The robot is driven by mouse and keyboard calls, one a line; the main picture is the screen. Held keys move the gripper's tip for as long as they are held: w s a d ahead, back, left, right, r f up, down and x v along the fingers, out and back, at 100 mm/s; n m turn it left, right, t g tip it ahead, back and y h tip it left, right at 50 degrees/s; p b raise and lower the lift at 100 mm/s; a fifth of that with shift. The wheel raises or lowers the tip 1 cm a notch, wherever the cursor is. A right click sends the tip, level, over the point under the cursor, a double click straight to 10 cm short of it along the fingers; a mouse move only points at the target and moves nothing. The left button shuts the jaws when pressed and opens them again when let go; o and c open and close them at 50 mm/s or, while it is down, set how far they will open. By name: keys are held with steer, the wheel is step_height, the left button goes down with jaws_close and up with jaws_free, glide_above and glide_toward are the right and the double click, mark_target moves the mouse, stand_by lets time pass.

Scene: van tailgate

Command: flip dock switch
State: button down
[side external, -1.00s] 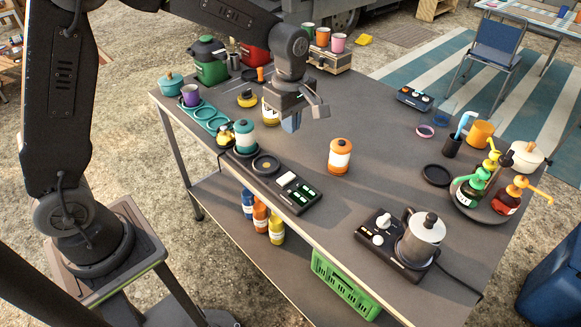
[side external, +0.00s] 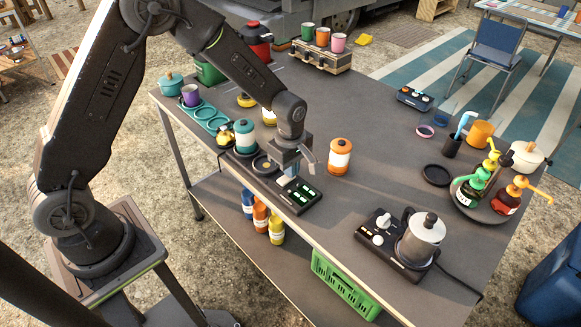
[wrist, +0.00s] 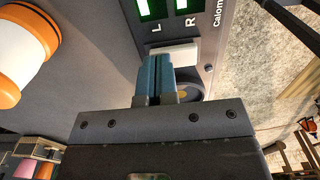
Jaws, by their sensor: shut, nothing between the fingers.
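The dock (side external: 301,206) is a long dark panel along the table's near edge, with two green-lit displays marked L and R in the wrist view (wrist: 207,36). A white rocker switch (wrist: 180,50) sits between these displays and a round dark recess. My gripper (side external: 290,176) is over the dock beside the displays, pointing down. Its blue fingers (wrist: 157,60) are shut and empty, their tips at the white switch's edge. I cannot tell whether they touch it. In the side view my gripper hides most of the switch.
An orange-and-white canister (side external: 340,157) stands just right of my gripper; a teal-and-white one (side external: 244,137) stands on the dock's far left part. A stove with a moka pot (side external: 421,238) is at the right front.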

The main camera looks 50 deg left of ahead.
steer(key=shift+f, duration=0.25)
stand_by(0.3)
steer(key=shift+s, duration=0.1)
steer(key=shift+s+r, duration=0.35)
steer(key=shift+s, duration=0.3)
step_height(320, 180, up, 14)
steer(key=w, duration=0.2)
stand_by(0.4)
